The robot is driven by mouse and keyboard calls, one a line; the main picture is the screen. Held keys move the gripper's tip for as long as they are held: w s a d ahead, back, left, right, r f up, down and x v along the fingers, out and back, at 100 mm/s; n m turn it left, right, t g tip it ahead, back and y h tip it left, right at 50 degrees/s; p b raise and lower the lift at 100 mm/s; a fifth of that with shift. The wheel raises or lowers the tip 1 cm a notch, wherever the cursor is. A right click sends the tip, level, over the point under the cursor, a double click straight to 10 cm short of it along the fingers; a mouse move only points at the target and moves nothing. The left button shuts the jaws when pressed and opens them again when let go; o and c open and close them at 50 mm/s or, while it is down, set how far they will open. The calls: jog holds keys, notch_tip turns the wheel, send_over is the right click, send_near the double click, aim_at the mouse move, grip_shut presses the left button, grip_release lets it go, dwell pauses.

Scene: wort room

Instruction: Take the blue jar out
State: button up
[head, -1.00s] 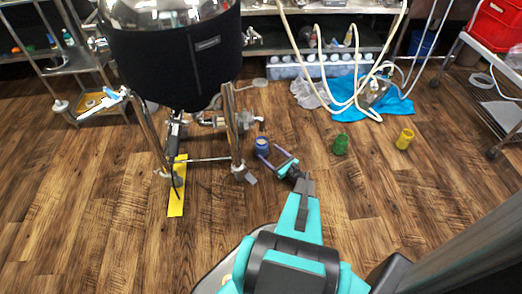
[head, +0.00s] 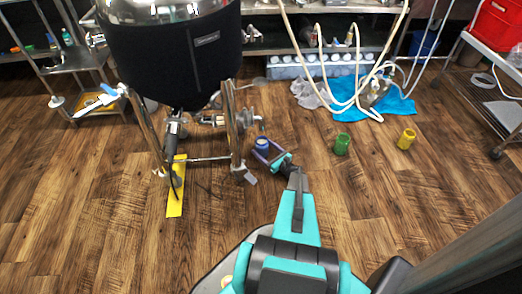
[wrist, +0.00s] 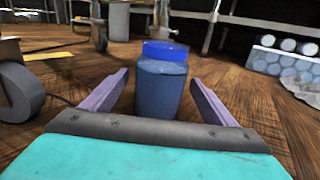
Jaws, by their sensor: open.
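The blue jar (head: 262,144) stands upright on the wooden floor, close to the right front leg of the kettle stand. In the wrist view the jar (wrist: 162,82) has a bright blue lid and sits between the two purple fingers. My gripper (head: 267,153) is open, with a finger on either side of the jar. In the wrist view my gripper (wrist: 160,98) shows a gap between each finger and the jar. The jar's bottom is hidden behind the gripper's palm.
A black-jacketed kettle (head: 178,60) stands on metal legs left of the jar. A green jar (head: 341,145) and a yellow jar (head: 406,139) stand on the floor to the right. A blue cloth (head: 350,97) and hoses lie behind. The floor in front is mostly clear.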

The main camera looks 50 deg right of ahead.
aim_at(265, 145)
jog(key=c, duration=1.4)
jog(key=shift+r, duration=0.1)
jog(key=shift+r+p, duration=0.3)
jog(key=shift+r, duration=0.25)
jog(key=r, duration=0.1)
jog(key=r+p, duration=0.1)
jog(key=shift+s+a+r+p, duration=0.15)
jog(key=shift+s+r+p, duration=0.15)
jog(key=shift+s+r, duration=0.1)
jog(key=s+a+p, duration=0.1)
jog(key=s+a, duration=0.2)
jog(key=s, duration=0.4)
jog(key=s+a+p, duration=0.2)
jog(key=s+a, duration=0.1)
jog(key=s, duration=0.4)
jog(key=shift+r, duration=0.45)
